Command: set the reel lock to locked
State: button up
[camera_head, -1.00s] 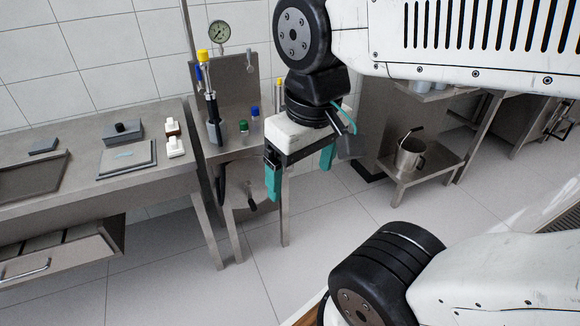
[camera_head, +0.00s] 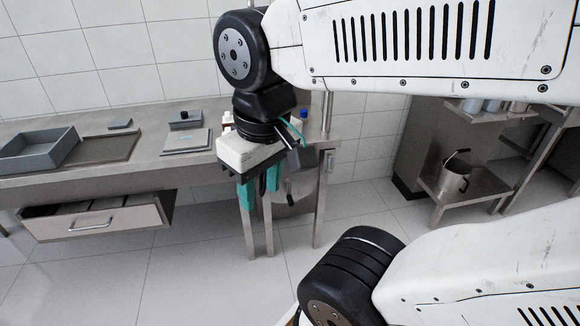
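My gripper (camera_head: 257,188) hangs in front of the steel stand of the separator, its two teal fingers pointing down with a narrow gap between them. I see nothing held in the gap. The stand's legs (camera_head: 318,215) show below and to the right of the gripper. A rounded metal part (camera_head: 298,188) with a dark knob (camera_head: 291,201) shows just right of the fingers, partly covered. I cannot tell whether the gripper touches it. My arm and gripper hide most of the stand's top. I cannot make out the reel lock or its setting.
A steel bench (camera_head: 150,165) on the left carries a grey tray (camera_head: 40,150), a flat plate (camera_head: 187,140) and small blocks. Its drawer (camera_head: 95,222) stands open. A low shelf at right holds a metal pot (camera_head: 453,182). The tiled floor in front is clear.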

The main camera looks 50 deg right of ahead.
aim_at(329, 172)
jog(key=u, duration=0.3)
jog(key=k, duration=0.7)
jog(key=z, duration=1.05)
jog(key=i, duration=0.5)
jog(key=u, duration=0.05)
